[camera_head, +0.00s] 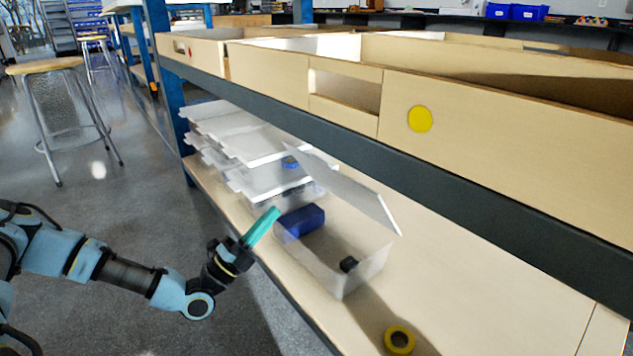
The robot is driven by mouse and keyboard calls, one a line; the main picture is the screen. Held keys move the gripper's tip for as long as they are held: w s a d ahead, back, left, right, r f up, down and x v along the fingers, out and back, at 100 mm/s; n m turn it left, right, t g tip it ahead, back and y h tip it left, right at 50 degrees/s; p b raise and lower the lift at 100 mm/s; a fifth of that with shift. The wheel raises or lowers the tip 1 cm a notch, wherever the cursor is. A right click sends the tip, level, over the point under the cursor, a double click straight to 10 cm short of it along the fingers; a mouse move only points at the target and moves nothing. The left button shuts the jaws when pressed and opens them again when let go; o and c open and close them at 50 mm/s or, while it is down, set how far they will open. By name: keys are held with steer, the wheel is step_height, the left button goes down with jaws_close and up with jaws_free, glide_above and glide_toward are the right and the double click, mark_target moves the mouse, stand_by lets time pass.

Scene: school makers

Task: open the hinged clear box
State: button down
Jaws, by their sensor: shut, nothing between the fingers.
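The hinged clear box (321,276) stands on the lower wooden shelf. Its pale lid (350,190) is raised, tilted up along the far side, so the box's inside shows.
Several stacked clear boxes with white lids (235,135) stand behind, at the left. A yellow and black tape roll (399,340) lies on the shelf in front. A dark shelf beam (400,165) with wooden bins runs above the lid. A stool (55,100) stands at left.

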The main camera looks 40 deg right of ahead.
steer(key=b, duration=0.5)
glide_toward(318, 160)
steer(key=shift+n, duration=0.4)
steer(key=x, duration=0.5)
steer(key=shift+s+d, duration=0.15)
steer(key=shift+d, duration=0.1)
steer(key=shift+d+r+b, duration=0.35)
steer(key=shift+d+r, duration=0.1)
steer(key=shift+d, duration=0.1)
steer(key=shift+r, duration=0.15)
